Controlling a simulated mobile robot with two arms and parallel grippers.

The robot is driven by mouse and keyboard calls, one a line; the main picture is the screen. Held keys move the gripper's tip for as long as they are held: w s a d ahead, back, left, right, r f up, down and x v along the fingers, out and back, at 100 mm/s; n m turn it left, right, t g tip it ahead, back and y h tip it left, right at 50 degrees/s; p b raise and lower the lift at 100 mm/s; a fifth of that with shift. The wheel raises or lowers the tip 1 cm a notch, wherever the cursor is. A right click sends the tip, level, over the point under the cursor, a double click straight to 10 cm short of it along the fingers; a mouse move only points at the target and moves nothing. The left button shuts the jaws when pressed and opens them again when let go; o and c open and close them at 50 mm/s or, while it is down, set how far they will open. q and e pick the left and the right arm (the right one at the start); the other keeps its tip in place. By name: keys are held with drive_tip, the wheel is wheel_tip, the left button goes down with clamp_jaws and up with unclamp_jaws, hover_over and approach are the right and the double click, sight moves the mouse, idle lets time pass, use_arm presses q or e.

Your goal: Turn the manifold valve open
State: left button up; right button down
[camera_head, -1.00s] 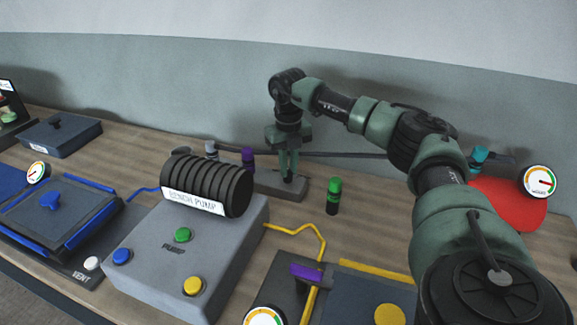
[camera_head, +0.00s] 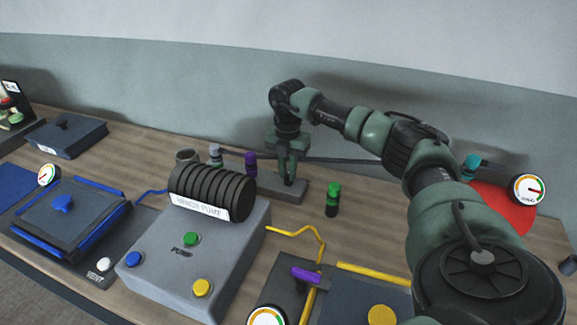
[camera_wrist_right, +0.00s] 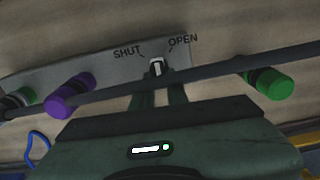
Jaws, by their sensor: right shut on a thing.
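The manifold (camera_head: 291,195) is a low grey block on the bench, left of the green-capped bottle. It also shows in the right wrist view (camera_wrist_right: 100,68), with SHUT and OPEN printed along its far edge. The fingers partly hide the handle in the head view. My left gripper is not in view.
A dark pipe (camera_wrist_right: 225,73) crosses close to my fingers. Purple-capped (camera_head: 251,163) and green-capped (camera_head: 333,200) fittings stand on either side. The bench pump (camera_head: 213,190) is at the left front. A red mould (camera_head: 507,208) and gauge (camera_head: 529,188) are at the right.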

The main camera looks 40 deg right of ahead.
sight(287, 173)
drive_tip(key=m+p, duration=0.1)
drive_tip(key=m, duration=0.1)
drive_tip(key=m+p, duration=0.1)
drive_tip(key=m, duration=0.2)
drive_tip(key=shift+w+r+p, duration=0.2)
drive_tip(key=shift+p, duration=0.15)
drive_tip(key=shift+w+m+p, duration=0.1)
drive_tip(key=shift+m+p, duration=0.55)
drive_tip(key=shift+m, duration=1.05)
drive_tip(key=shift+d+f, duration=0.1)
drive_tip(key=c, duration=1.4)
unclamp_jaws()
wheel_tip(287, 173, up, 8)
drive_tip(key=shift+f+b, duration=0.15)
drive_tip(key=shift+b, duration=0.7)
